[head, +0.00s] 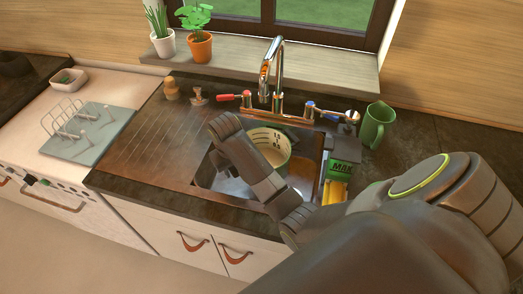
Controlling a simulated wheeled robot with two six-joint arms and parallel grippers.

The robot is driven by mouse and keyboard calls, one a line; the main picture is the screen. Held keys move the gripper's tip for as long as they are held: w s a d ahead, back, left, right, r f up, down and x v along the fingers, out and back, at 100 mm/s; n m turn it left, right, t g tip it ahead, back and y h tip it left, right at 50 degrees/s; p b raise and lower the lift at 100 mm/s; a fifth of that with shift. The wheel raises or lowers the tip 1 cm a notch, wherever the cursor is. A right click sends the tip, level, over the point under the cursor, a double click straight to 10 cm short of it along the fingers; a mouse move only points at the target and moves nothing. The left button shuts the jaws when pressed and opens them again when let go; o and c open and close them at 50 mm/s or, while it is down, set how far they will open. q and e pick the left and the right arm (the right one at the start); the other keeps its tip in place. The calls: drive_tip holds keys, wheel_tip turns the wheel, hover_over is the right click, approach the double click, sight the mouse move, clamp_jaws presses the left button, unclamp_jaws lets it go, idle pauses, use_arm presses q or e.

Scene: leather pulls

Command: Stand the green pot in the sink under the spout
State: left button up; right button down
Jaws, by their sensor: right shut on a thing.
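The green pot (272,148) is in the sink (205,180), below the spout (264,80). Its pale inside shows measuring marks, and its rim looks green. My right arm reaches in from the lower right and bends over the front left of the pot. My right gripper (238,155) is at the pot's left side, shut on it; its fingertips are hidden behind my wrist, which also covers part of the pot. I cannot tell whether the pot's base touches the sink floor. My left gripper is out of view.
A green jug (376,125) stands right of the tap. A box marked MAX (343,174) and something yellow are at the sink's right edge. The ribbed drainer (150,140) at left is clear.

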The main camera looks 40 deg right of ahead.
drive_tip(key=shift+f+p, duration=0.3)
drive_tip(key=shift+f, duration=4.65)
drive_tip(key=shift+f, duration=0.1)
drive_tip(key=c, duration=0.8)
unclamp_jaws()
drive_tip(key=shift+o, duration=0.2)
drive_tip(key=r, duration=0.4)
drive_tip(key=a+r, duration=0.1)
drive_tip(key=r, duration=0.3)
drive_tip(key=s+r, duration=0.1)
drive_tip(key=r, duration=0.3)
drive_tip(key=shift+a, duration=0.25)
drive_tip(key=shift+r, duration=0.1)
